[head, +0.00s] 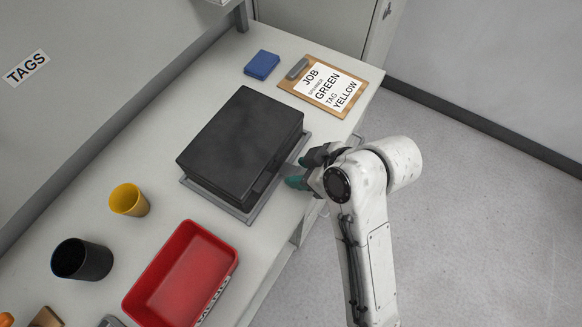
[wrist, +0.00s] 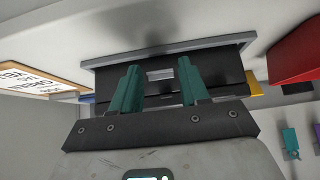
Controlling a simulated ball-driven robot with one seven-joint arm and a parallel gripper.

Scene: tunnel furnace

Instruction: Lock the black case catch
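The black case (head: 243,140) lies with its lid down on a grey tray (head: 230,209) on the bench. In the wrist view the case front (wrist: 222,65) fills the middle and appears upside down. A small pale metal plate, apparently the catch (wrist: 160,75), is in the middle of that front. I cannot tell whether it is locked. My gripper (head: 303,170) is at the front side of the case. Its two teal fingers show apart in the wrist view (wrist: 160,85), one on either side of the catch, with nothing between them. Contact with the case cannot be told.
A clipboard (head: 352,92) reading JOB GREEN, TAG YELLOW and a blue block (head: 262,64) lie beyond the case. A red bin (head: 233,254), a yellow cup (head: 129,200) and a black cup (head: 82,259) stand nearer. The floor at right is clear.

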